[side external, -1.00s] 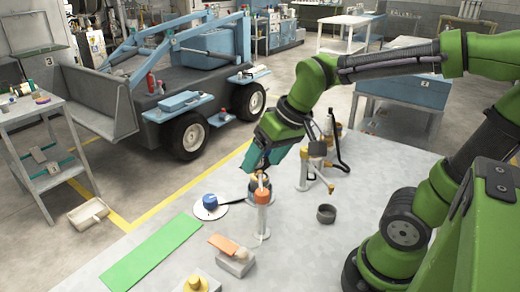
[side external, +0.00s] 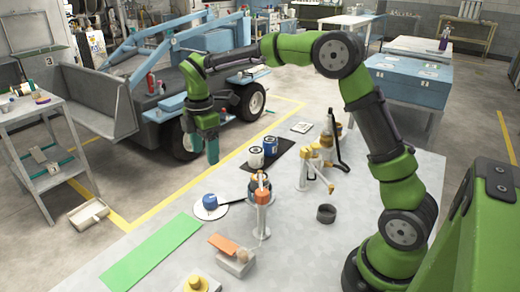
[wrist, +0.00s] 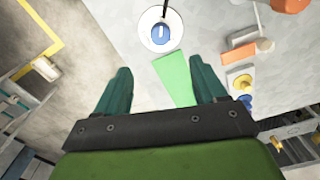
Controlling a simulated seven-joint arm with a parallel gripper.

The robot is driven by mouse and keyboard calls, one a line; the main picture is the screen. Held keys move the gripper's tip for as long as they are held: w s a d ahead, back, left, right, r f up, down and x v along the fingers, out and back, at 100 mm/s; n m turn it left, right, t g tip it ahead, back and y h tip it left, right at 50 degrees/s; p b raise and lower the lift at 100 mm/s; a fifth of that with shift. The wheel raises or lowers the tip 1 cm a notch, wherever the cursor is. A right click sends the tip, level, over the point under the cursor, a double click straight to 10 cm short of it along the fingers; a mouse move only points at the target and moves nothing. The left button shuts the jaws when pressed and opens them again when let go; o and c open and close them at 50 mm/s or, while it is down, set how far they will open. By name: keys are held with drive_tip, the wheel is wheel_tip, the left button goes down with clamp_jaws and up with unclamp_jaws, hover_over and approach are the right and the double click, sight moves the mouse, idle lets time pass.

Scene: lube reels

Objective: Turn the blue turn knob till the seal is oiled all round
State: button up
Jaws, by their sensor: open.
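A blue knob (side external: 210,202) sits on a white round plate (side external: 222,208) on the bench. In the wrist view the blue knob (wrist: 160,34) has a white bar across its top, and a thin dark rod reaches the plate's edge. My gripper (side external: 212,155) hangs in the air beyond and above the knob, apart from it. In the wrist view my gripper (wrist: 159,66) has its two teal fingers spread, with nothing between them. I cannot make out the seal or any oil on it.
A white post with an orange top (side external: 263,196) stands right of the plate. A green strip (side external: 152,252) lies at the front left. White (side external: 256,158) and blue (side external: 271,147) cans stand on a dark mat. A grey cup (side external: 326,214) and yellow knob (side external: 196,285) are also on the bench.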

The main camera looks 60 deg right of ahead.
sight(211, 197)
wheel_tip(211, 197, down, 16)
idle(0.4)
drive_tip(key=shift+c, duration=0.5)
drive_tip(key=c, duration=1)
